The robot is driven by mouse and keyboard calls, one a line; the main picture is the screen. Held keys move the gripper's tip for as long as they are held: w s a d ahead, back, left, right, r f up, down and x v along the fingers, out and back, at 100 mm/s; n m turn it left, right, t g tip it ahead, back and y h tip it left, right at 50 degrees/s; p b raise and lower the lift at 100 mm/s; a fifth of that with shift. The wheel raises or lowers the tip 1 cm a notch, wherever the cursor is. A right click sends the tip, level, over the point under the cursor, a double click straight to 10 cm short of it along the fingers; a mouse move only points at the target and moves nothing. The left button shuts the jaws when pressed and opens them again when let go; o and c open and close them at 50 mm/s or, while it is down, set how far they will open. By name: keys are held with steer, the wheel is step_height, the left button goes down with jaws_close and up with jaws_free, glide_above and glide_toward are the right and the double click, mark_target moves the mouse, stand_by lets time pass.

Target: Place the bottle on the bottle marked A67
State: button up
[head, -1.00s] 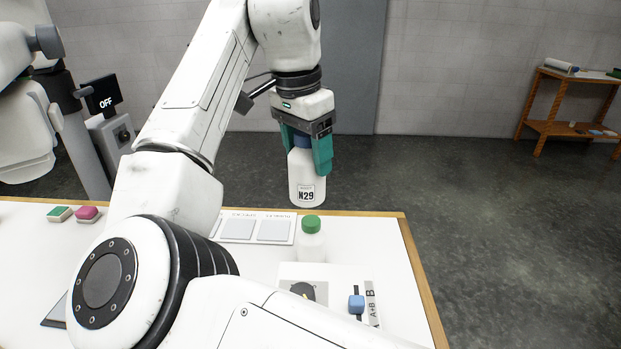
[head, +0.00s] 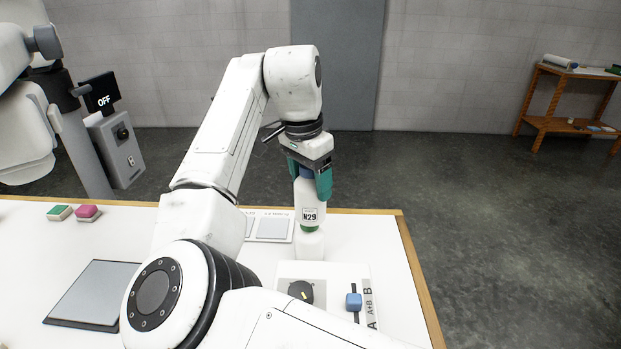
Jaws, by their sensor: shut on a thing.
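My gripper (head: 310,180) is shut on the blue cap of a white bottle labelled N29 (head: 310,213). The held bottle is upright. A second white bottle (head: 309,245) with a green cap (head: 310,229) stands on the white table directly below it. The held bottle's base is at the green cap and overlaps it in view; I cannot tell whether they touch. No marking is readable on the lower bottle, so I cannot confirm A67.
A panel with a black dial (head: 301,291) and a blue slider (head: 354,301) is in front of the bottles. A panel with grey squares (head: 272,228) lies to their left.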

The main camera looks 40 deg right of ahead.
steer(key=shift+f, duration=0.1)
steer(key=o, duration=1.5)
steer(key=r, duration=0.4)
steer(key=a+r, duration=0.1)
steer(key=r, duration=0.3)
steer(key=a+r+b, duration=0.1)
steer(key=r, duration=0.3)
steer(key=shift+r, duration=0.1)
